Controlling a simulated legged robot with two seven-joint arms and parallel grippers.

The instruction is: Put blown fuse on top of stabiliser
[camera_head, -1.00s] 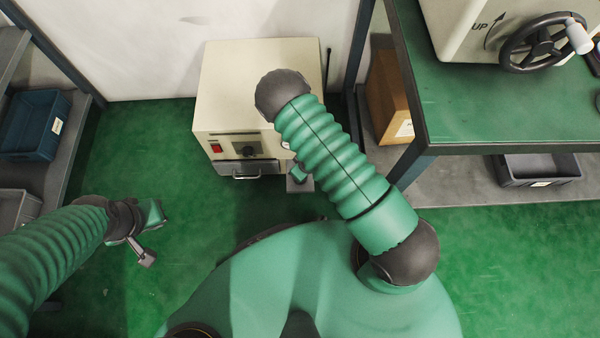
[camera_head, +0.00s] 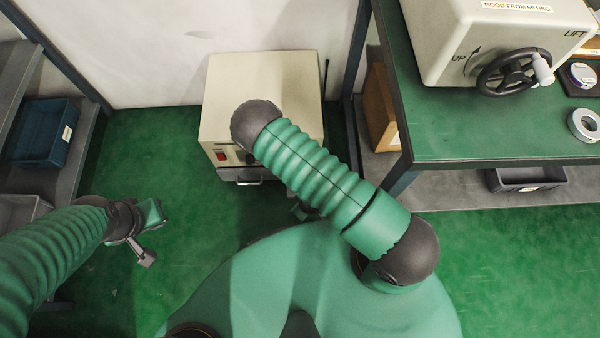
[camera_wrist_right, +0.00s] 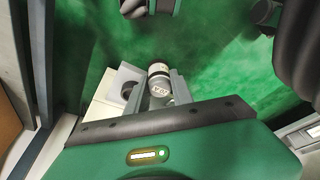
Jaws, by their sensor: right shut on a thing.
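The stabiliser (camera_head: 270,80) is a cream box on the green floor against the wall in the head view, its front partly hidden by my right arm. Its top is bare where visible. In the right wrist view my right gripper (camera_wrist_right: 156,90) is shut on the fuse (camera_wrist_right: 159,78), a small pale cylinder with dark bands and a printed label. In the head view my right forearm hides this gripper and the fuse. My left gripper (camera_head: 155,238) is over the floor at lower left, apart from the stabiliser; its jaw opening is unclear.
A green-topped bench (camera_head: 460,140) on the right carries a machine with a black handwheel (camera_head: 513,74) and metal rings (camera_head: 584,125). A cardboard box (camera_head: 381,112) and grey bin (camera_head: 528,179) are below. A blue bin (camera_head: 45,130) is on the left shelf. Floor left of the stabiliser is clear.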

